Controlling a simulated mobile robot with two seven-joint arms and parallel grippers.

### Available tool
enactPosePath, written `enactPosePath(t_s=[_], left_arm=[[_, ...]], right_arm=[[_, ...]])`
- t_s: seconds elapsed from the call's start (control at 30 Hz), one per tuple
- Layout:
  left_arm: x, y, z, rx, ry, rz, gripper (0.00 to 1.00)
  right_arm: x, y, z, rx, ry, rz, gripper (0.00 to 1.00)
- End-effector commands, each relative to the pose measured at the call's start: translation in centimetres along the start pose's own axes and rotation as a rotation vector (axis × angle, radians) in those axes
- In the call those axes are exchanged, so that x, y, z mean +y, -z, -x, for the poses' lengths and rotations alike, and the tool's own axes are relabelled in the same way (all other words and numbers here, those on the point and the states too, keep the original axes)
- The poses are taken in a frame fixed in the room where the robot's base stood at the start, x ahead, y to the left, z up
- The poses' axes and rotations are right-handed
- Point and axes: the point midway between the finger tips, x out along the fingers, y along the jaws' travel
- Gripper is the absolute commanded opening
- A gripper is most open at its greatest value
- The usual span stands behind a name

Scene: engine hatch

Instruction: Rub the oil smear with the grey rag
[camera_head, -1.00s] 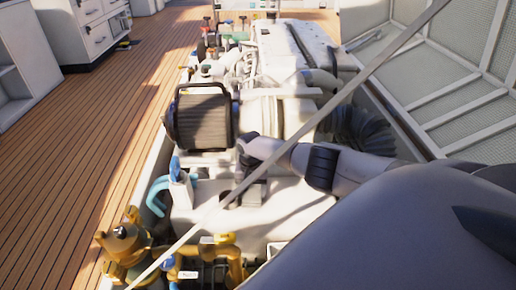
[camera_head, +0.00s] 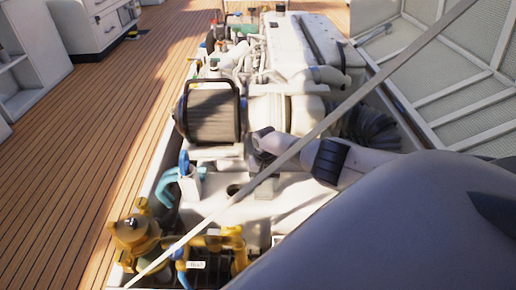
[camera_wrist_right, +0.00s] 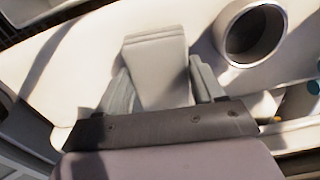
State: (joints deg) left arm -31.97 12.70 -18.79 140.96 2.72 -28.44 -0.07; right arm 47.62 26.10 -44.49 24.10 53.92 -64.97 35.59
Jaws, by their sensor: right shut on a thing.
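My right gripper (camera_head: 264,188) is over the white top surface of the engine (camera_head: 215,209). In the right wrist view its two fingers are shut on the grey rag (camera_wrist_right: 157,70), which looks like a folded, blocky pad between them. The rag's far end is over the white surface; I cannot tell whether it touches. I cannot make out an oil smear in either view; the rag and gripper may hide it. My left gripper is not in view.
A dark round opening (camera_head: 234,189) in the white surface lies left of the gripper; it also shows in the right wrist view (camera_wrist_right: 252,35). A black ribbed filter (camera_head: 210,115) stands behind. Yellow valves (camera_head: 135,235) and teal pipes (camera_head: 180,182) are at the left. A pale strut (camera_head: 345,106) crosses the view.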

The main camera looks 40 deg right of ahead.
Motion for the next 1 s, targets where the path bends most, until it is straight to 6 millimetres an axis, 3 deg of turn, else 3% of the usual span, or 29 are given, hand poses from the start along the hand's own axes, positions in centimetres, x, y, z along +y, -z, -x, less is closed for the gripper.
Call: enactPosePath(t_s=[0.37, 1.0], left_arm=[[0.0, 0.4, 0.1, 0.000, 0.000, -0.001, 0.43], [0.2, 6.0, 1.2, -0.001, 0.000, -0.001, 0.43]], right_arm=[[0.4, 0.1, 0.3, 0.000, -0.005, -0.002, 0.43], [0.4, 0.0, 6.1, 0.000, -0.006, -0.002, 0.43]])
